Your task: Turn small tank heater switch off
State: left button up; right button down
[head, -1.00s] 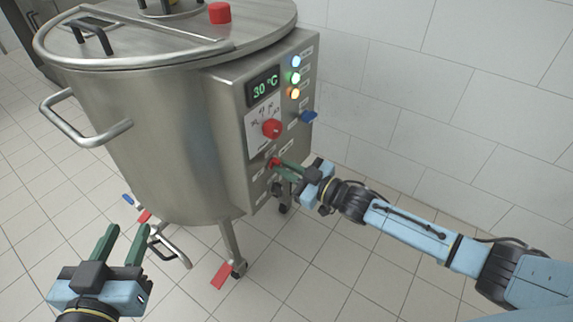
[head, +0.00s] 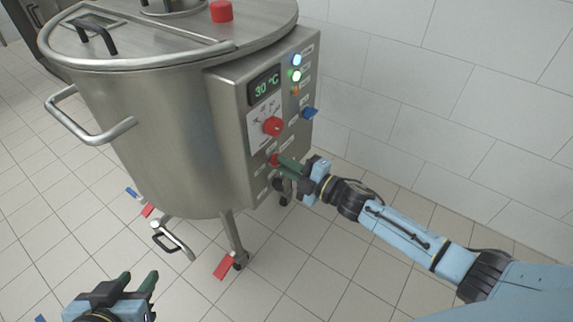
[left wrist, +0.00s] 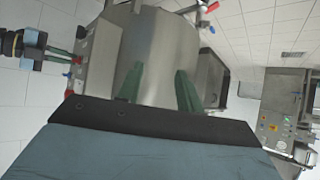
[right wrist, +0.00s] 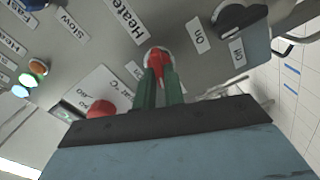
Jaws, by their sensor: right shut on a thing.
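The small tank (head: 150,140) is a steel vessel with a control box (head: 238,140) on its right side. The heater switch (right wrist: 157,56) is a small red knob low on the panel, by the "Heater" label in the right wrist view; in the head view the switch (head: 273,160) is partly hidden by my fingers. My right gripper (head: 286,164) is shut on this red switch, with its green fingers on both sides of it. My left gripper (head: 138,282) is open and empty, low in front of the tank.
The panel has a display (head: 265,87) reading 30 °C, a red dial (head: 273,126), a blue switch (head: 310,113) and a column of lights. The blue-white and green lights are lit; the orange light (head: 295,91) looks dim. A drain valve handle (head: 172,240) sticks out below the tank. A white wall (head: 430,90) stands behind.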

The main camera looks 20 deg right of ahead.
pick_arm(q)
jog(key=shift+w+d+r+t+b, duration=0.15)
jog(key=shift+w+d+r+t, duration=0.1)
jog(key=shift+w+r+t, duration=0.25)
jog(key=shift+w+d+r+t+b, duration=0.15)
jog(key=shift+w+d+r+t, duration=0.05)
jog(key=shift+w+r+t, duration=0.25)
pick_arm(e)
jog(key=shift+f+n, duration=0.15)
jog(key=shift+n, duration=2.05)
pick_arm(q)
jog(key=shift+s+h, duration=0.1)
jog(key=shift+h, duration=0.2)
pick_arm(e)
jog(key=c, duration=1.5)
grip_release()
pick_arm(q)
jog(key=shift+s+g, duration=0.1)
jog(key=shift+g, duration=0.15)
pick_arm(e)
jog(key=shift+s, duration=0.1)
